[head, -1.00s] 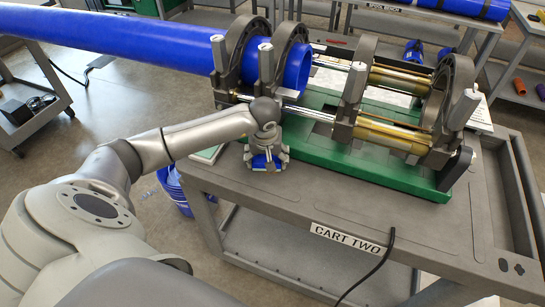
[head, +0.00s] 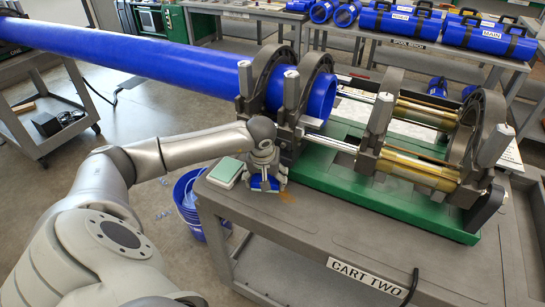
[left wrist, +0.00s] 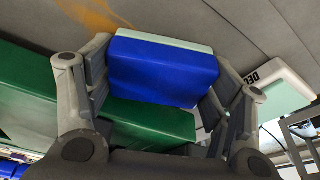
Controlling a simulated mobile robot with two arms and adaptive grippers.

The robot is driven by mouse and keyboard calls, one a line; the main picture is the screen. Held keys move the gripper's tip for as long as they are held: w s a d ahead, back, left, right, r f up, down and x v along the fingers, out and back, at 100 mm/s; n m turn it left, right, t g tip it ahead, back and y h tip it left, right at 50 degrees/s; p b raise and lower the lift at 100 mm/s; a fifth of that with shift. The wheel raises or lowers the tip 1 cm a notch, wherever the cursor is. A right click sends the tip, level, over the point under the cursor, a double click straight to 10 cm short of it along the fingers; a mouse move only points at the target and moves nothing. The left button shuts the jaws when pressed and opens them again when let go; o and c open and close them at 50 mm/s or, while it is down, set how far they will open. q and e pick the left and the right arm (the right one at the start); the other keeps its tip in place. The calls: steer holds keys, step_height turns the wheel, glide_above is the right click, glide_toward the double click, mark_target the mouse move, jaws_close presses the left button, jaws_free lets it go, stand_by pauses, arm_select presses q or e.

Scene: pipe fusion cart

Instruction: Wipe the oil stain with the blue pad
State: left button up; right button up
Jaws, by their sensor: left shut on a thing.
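My left gripper (head: 264,178) points down over the left end of the cart top (head: 330,225). It is shut on the blue pad (left wrist: 163,73), which has a pale layer on its far side. The pad also shows low between the fingers in the head view (head: 263,184), at or just above the cart top; I cannot tell if it touches. The orange-brown oil stain (left wrist: 92,14) lies on the grey top beside the pad. In the head view part of the stain (head: 289,197) shows just right of the gripper. My right gripper is not in view.
A small pale-green-topped scale (head: 225,171) stands left of the gripper. The green fusion machine base (head: 400,203) lies close on the right, with a blue pipe (head: 150,62) clamped above. A blue bucket (head: 187,205) stands on the floor beside the cart.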

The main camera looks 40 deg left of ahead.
mark_target(278, 184)
arm_select(q)
steer(key=shift+s+a, duration=0.2)
steer(key=shift+a, duration=0.6)
steer(key=shift+b, duration=0.3)
steer(key=shift+w+d+f+b, duration=0.15)
steer(key=shift+w+d, duration=0.15)
steer(key=shift+d, duration=1.15)
steer(key=shift+w+d+r+b, duration=0.15)
steer(key=shift+w+d, duration=0.15)
steer(key=shift+d, duration=1.1)
steer(key=shift+w+d, duration=0.3)
steer(key=shift+d, duration=0.7)
steer(key=shift+w+d, duration=0.25)
steer(key=shift+d, duration=0.8)
steer(key=shift+w+d, duration=0.3)
steer(key=shift+d, duration=0.7)
steer(key=shift+r, duration=0.1)
steer(key=shift+a, duration=0.1)
steer(key=shift+r+p, duration=1.25)
steer(key=shift+r, duration=1.75)
